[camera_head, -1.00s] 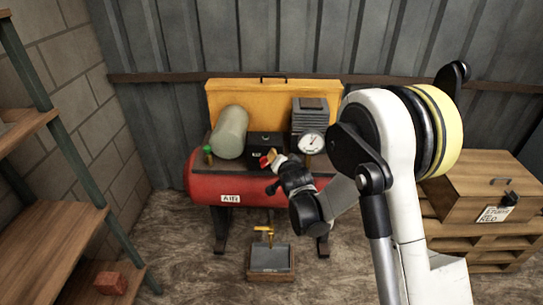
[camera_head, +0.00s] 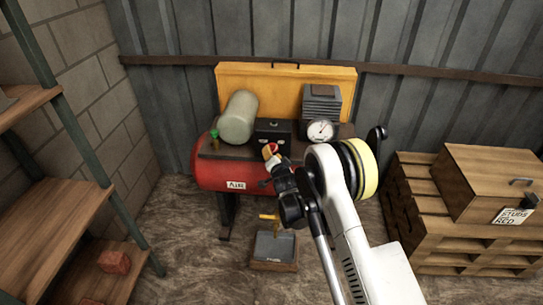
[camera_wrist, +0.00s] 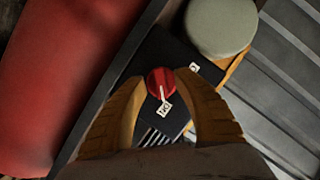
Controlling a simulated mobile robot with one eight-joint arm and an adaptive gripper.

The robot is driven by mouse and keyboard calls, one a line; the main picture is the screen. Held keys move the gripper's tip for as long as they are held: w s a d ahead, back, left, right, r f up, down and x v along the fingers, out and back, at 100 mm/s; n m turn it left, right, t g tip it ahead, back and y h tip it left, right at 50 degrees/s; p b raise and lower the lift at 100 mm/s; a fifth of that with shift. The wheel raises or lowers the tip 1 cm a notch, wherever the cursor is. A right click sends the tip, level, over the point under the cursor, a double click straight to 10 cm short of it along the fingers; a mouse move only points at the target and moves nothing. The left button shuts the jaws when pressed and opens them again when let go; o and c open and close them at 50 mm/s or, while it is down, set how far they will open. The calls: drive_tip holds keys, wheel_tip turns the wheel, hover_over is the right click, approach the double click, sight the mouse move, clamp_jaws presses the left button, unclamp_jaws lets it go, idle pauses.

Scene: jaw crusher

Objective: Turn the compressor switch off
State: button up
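The compressor switch is a red round knob (camera_wrist: 160,83) with a white pointer line, on a dark box (camera_head: 273,130) on top of the red compressor tank (camera_head: 215,173). In the wrist view the pointer faces a small white label (camera_wrist: 165,109) below it; another pale label (camera_wrist: 193,67) sits up and to the right. I cannot read the labels surely. My gripper (camera_wrist: 159,77) is open, with its yellow-brown fingers on either side of the knob and a visible gap at the left finger. In the head view my gripper (camera_head: 271,154) is in front of the box.
A gauge (camera_head: 321,130), a finned block (camera_head: 321,102) and a grey-green cylinder (camera_head: 238,117) stand close around the box. A yellow panel (camera_head: 285,78) stands behind. A tray with a yellow handle (camera_head: 274,248) is on the floor below. Wooden crates (camera_head: 435,220) stand at right, shelves (camera_head: 45,220) at left.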

drive_tip(key=shift+x, duration=0.95)
clamp_jaws()
